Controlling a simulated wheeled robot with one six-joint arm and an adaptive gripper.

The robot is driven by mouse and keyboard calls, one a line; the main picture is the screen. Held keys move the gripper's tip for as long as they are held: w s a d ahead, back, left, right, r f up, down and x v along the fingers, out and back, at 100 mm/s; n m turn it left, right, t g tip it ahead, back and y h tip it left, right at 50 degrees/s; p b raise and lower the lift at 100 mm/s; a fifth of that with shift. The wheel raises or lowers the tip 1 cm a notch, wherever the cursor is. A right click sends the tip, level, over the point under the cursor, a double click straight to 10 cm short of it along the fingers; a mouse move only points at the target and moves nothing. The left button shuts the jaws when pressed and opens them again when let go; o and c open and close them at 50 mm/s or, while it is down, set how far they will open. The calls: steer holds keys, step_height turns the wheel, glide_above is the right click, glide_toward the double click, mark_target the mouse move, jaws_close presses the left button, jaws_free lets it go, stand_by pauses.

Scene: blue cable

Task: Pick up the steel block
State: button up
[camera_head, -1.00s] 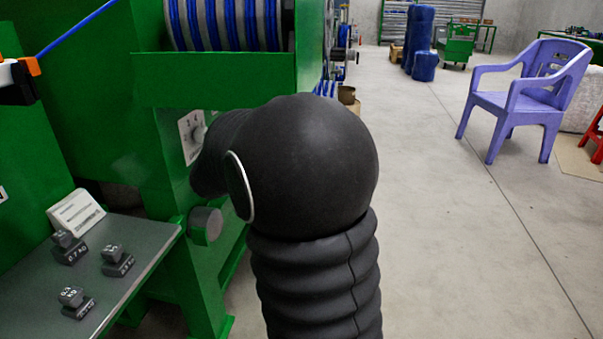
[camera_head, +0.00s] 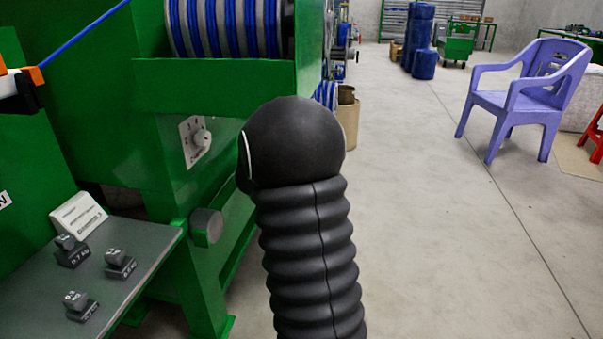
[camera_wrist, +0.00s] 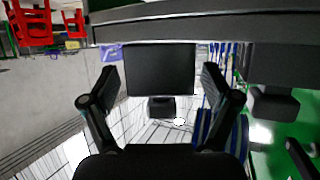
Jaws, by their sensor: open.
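In the wrist view my gripper (camera_wrist: 159,72) is open, with one finger on each side of a dark block (camera_wrist: 160,70). This block has a smaller knob-like part below it in the picture. The view looks upside down, and no finger contact is clear. A second dark block (camera_wrist: 270,65) is at the right. In the head view, several small dark grey blocks with weight markings stand on the grey table: one at the back (camera_head: 72,252), one at the right (camera_head: 119,265), one at the front (camera_head: 80,306). I cannot tell which is the steel block. My gripper is not seen there.
A white label stand (camera_head: 78,217) is behind the blocks on the grey table (camera_head: 150,240). A green machine (camera_head: 215,90) with a blue cable spool (camera_head: 225,28) stands beside it. A purple chair (camera_head: 525,98) is at the right, with free floor between.

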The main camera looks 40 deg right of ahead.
steer(key=shift+w+d+f, duration=0.1)
steer(key=shift+d+f, duration=0.1)
steer(key=shift+d, duration=0.2)
steer(key=c, duration=1.5)
steer(key=shift+r, duration=0.15)
jaws_close()
